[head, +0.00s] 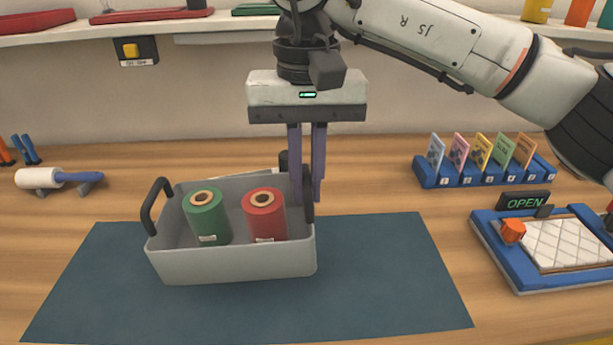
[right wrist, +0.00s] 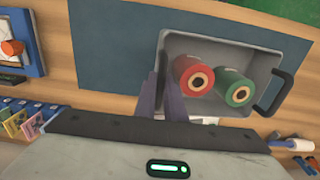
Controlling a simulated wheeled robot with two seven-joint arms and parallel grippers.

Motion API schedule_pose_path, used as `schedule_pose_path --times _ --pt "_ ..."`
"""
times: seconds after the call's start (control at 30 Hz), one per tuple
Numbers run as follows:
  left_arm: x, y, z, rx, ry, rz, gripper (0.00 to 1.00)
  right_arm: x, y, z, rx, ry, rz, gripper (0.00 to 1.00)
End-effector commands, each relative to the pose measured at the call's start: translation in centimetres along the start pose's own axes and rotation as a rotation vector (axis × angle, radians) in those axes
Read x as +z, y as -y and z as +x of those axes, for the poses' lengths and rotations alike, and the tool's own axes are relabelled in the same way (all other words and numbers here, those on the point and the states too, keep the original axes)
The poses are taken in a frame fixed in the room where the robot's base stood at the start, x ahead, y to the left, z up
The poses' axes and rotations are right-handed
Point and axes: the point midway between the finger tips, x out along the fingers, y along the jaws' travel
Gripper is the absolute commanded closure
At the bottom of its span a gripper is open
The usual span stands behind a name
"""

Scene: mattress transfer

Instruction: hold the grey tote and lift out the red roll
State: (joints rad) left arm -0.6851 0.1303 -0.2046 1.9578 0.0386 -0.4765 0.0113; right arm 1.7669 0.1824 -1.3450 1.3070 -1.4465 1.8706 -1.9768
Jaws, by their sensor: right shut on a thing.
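The grey tote (head: 240,264) stands on the blue mat, with a black handle at each end. The red roll (head: 265,217) stands upright inside on the right; it also shows in the right wrist view (right wrist: 193,78). The green roll (head: 206,219) stands beside it on the left. My right gripper (head: 309,196) points down at the tote's right end and is shut on the right handle (head: 308,206); its fingers cover part of that handle. The left handle (head: 152,209) is free. My left gripper is in neither view.
The blue mat (head: 385,275) has bare room right of the tote. A blue card rack (head: 483,177) stands at the back right, and a blue-framed tray (head: 510,270) with an OPEN sign is at the right. A white-headed tool (head: 40,178) lies at the left. A shelf (head: 215,22) runs along the back.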

Motion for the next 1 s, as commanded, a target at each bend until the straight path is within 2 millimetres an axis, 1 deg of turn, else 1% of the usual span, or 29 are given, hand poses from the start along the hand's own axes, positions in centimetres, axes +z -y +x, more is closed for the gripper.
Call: schedule_pose_path --times 1.0 --pt "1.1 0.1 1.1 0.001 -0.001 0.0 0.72 0.0 0.1 2.7 -0.005 -0.002 0.0 1.0"
